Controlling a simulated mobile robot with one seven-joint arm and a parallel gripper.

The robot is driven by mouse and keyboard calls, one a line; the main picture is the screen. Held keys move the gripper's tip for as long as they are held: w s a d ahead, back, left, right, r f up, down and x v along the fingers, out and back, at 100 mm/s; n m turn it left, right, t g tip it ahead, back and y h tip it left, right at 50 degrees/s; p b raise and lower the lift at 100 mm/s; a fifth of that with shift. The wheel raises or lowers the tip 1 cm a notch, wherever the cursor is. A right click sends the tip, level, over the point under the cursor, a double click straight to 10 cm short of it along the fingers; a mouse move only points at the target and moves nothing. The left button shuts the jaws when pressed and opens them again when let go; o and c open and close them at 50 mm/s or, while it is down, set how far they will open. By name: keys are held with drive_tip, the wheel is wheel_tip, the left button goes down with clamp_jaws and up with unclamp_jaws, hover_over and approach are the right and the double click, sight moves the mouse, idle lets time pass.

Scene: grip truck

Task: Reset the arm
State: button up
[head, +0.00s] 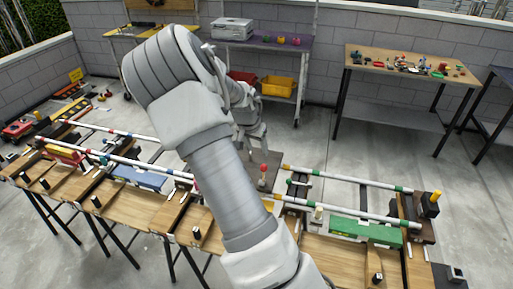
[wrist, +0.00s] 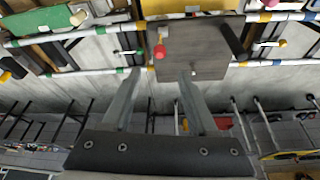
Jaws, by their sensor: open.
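My grey arm (head: 225,175) rises from the bottom centre of the head view and bends over at the top. My gripper (wrist: 158,74) shows in the wrist view with its two fingers apart and nothing visible between them. Beyond the fingertips is a dark square plate (wrist: 205,50) with a red knob (wrist: 160,51), between striped rails. In the head view the plate (head: 267,184) and red knob (head: 264,169) show just right of the arm. The arm hides part of the rails and bench; I cannot tell the gripper's clearance from the plate.
A long wooden bench (head: 130,200) carries striped rails (head: 350,212), a green block (head: 372,232) and a blue block (head: 138,177). Behind stand a wooden table (head: 400,58) with small parts and a shelf cart with a yellow bin (head: 278,86). Grey floor lies between.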

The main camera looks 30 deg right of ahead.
idle(0.4)
drive_tip(key=s+a+r+n+t+y, duration=0.1)
drive_tip(key=s+a+r+n+y, duration=0.1)
drive_tip(key=s+a+r, duration=0.45)
drive_tip(key=s+a+r+n+t+y, duration=0.1)
drive_tip(key=s+a+r+n+y, duration=0.15)
drive_tip(key=a+r, duration=0.6)
drive_tip(key=s+a+r+n, duration=0.3)
drive_tip(key=s+a, duration=0.1)
drive_tip(key=s, duration=0.5)
drive_tip(key=s+a+r+n+t+h, duration=0.1)
drive_tip(key=s+a+r+n, duration=0.2)
drive_tip(key=s, duration=0.6)
drive_tip(key=shift+a+r+n+t, duration=0.15)
drive_tip(key=shift+a+n+t, duration=0.15)
drive_tip(key=shift+a+n, duration=0.35)
